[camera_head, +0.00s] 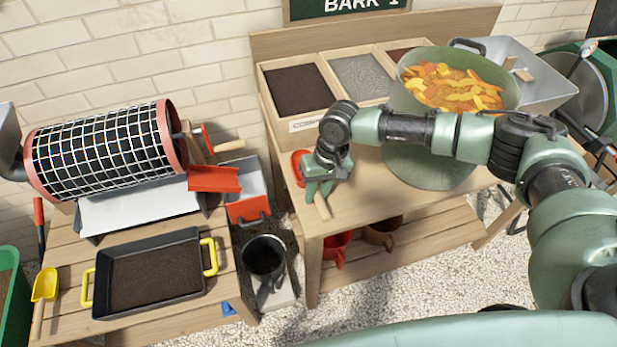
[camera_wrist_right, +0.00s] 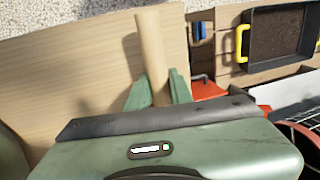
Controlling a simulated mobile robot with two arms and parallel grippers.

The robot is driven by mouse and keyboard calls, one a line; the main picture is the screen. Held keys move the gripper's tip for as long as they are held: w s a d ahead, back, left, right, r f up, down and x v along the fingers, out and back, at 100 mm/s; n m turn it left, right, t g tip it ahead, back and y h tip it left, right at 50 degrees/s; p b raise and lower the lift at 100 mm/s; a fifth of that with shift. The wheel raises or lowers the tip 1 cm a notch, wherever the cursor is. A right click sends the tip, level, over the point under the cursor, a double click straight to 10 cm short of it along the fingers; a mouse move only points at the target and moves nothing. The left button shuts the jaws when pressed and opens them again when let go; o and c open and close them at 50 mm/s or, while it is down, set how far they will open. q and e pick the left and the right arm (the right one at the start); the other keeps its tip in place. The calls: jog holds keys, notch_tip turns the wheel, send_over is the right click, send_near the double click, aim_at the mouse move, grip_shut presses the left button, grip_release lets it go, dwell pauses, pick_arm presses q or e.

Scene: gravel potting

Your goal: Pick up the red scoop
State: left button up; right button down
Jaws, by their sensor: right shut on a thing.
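The red scoop (camera_head: 299,166) is at the left end of the potting bench (camera_head: 312,236), its red head partly hidden behind my right gripper. My right gripper (camera_head: 319,190) is shut on its pale wooden handle, which sticks out below the fingers toward the bench's front left corner. In the right wrist view the handle (camera_wrist_right: 151,45) stands between the green fingers (camera_wrist_right: 157,92), and the scoop's head is hidden. I cannot tell whether the scoop touches the bench top. My left gripper is not in view.
Behind the gripper stands a wooden bin box (camera_head: 303,125) with dark soil and grey gravel. A large green bowl of orange bark (camera_head: 400,95) is beside my right forearm. To the left are a mesh drum (camera_head: 100,150), a black tray (camera_head: 150,313) and a yellow scoop (camera_head: 45,284).

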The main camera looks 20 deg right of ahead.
jog(key=shift+r, duration=0.1)
dwell(0.7)
notch_tip(320, 180, up, 20)
jog(key=b, duration=0.1)
dwell(0.4)
dwell(0.4)
